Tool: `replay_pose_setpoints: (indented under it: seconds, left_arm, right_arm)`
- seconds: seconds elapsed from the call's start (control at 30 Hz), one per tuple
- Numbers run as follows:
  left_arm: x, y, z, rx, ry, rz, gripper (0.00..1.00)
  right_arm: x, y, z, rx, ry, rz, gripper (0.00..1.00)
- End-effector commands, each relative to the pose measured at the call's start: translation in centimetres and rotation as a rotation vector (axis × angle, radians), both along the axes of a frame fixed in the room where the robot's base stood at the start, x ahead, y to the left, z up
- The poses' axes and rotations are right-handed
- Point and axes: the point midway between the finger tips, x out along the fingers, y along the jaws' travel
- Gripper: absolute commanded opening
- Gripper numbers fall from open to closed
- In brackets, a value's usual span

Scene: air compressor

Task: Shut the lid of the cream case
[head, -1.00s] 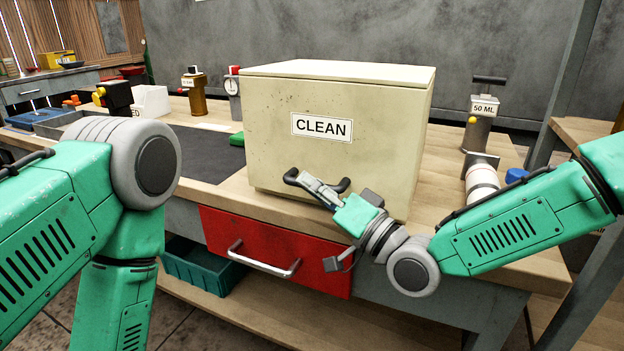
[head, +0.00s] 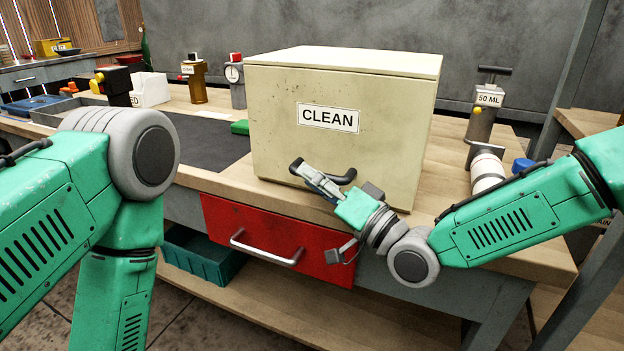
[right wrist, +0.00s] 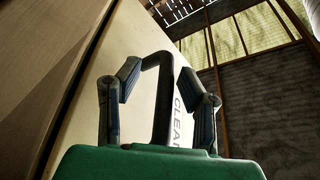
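The cream case (head: 340,150), labelled CLEAN, stands upright on the workbench. Its lid (head: 345,61) lies flat across the top and looks closed, with no gap visible at the front. A dark bar handle (head: 344,179) is low at the case's front; it also shows as a black loop in the right wrist view (right wrist: 162,95). My right gripper (head: 318,180) is at this handle, below the lid. In the right wrist view its fingers (right wrist: 158,110) are spread, one on each side of the loop. My left gripper is out of view; only my left arm shows.
A red drawer (head: 275,240) with a metal handle is below the case. A 50 ML pump (head: 484,115) and white cylinder (head: 487,172) stand right. Space above the lid is clear.

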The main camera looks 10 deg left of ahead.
Motion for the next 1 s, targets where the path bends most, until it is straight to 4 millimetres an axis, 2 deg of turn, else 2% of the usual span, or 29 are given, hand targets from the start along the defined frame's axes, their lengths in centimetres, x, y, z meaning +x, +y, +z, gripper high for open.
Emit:
replay_pose_setpoints:
  seconds: [0.23, 0.5, 0.7, 1.0]
  left_arm:
    - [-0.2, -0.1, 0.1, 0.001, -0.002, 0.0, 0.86]
    - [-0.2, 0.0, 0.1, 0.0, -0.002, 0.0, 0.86]
    - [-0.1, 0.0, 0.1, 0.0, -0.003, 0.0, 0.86]
    - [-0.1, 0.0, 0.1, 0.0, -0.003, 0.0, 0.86]
  right_arm:
    - [-0.8, -1.7, -0.4, 0.002, 0.001, -0.003, 0.34]
    - [-3.8, -6.1, -2.0, -0.002, 0.003, -0.002, 0.34]
    - [-5.4, -8.5, -2.8, -0.005, 0.001, 0.001, 0.34]
    - [-6.0, -9.3, -3.1, -0.005, 0.0, 0.001, 0.34]
